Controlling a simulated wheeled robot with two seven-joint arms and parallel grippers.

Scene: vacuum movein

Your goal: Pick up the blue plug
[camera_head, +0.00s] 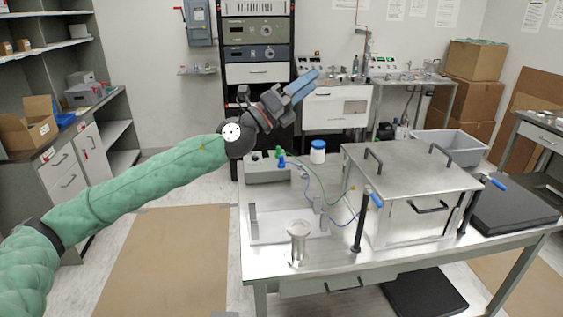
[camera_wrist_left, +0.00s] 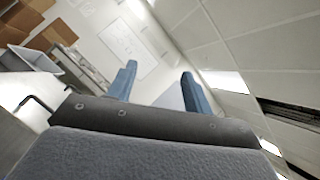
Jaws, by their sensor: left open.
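The small blue plug (camera_head: 281,162) stands upright at the right end of a grey-green box (camera_head: 262,173) at the table's back left, beside a green plug (camera_head: 277,151). My left gripper (camera_head: 304,84) is raised well above and behind the box in the picture, its blue fingers pointing up and right. In the left wrist view its two fingers (camera_wrist_left: 160,82) are spread apart with nothing between them. The plug does not show in the left wrist view. My right gripper is not in view.
Green and blue cables run across the tabletop. A grey bin (camera_head: 455,147) stands behind.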

